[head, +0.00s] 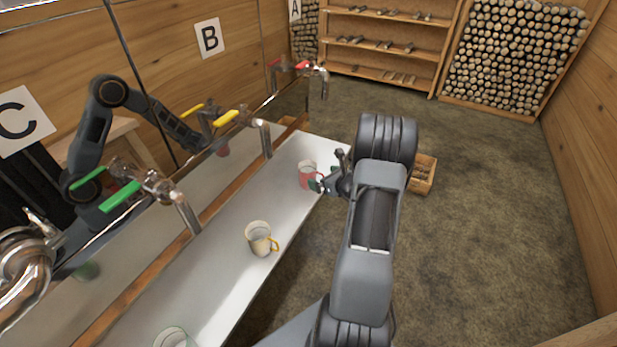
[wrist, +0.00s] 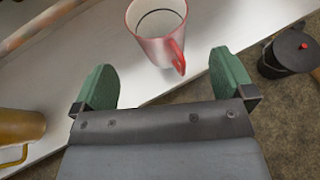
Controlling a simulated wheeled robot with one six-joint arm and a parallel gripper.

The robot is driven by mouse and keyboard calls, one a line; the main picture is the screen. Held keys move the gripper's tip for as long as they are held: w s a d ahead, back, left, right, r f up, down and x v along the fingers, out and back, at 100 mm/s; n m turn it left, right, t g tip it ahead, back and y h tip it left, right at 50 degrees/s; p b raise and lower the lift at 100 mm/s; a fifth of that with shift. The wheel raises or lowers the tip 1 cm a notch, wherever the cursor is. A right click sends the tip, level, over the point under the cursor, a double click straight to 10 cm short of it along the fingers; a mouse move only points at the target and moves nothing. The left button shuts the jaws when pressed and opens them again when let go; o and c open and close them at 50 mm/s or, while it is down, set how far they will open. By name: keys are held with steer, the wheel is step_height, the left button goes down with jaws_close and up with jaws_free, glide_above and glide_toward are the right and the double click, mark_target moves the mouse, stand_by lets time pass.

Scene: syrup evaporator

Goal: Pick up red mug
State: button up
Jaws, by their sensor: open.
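The red mug (head: 306,176) stands upright on the far part of the white counter (head: 225,247). In the wrist view the red mug (wrist: 158,35) is white inside, with its red handle turned toward my gripper. My gripper (head: 328,178) is at the counter's edge beside the mug, on its right. In the wrist view the green fingers of my gripper (wrist: 166,88) are spread apart. The mug's handle lies ahead, near the gap between the fingertips. Nothing is held. Part of the mug's right side is hidden by the gripper in the head view.
A white mug with a yellow handle (head: 259,239) stands nearer on the counter. Another mug (head: 174,338) is at the bottom edge. Taps with green (head: 120,196), yellow (head: 226,118) and red (head: 303,65) handles overhang the counter. A dark lidded pot (wrist: 291,54) is at right in the wrist view.

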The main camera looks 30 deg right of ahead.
mark_target(314, 173)
steer(key=shift+p+x, duration=0.9)
steer(key=shift+x, duration=2.65)
steer(key=c, duration=1)
steer(key=shift+r, duration=0.2)
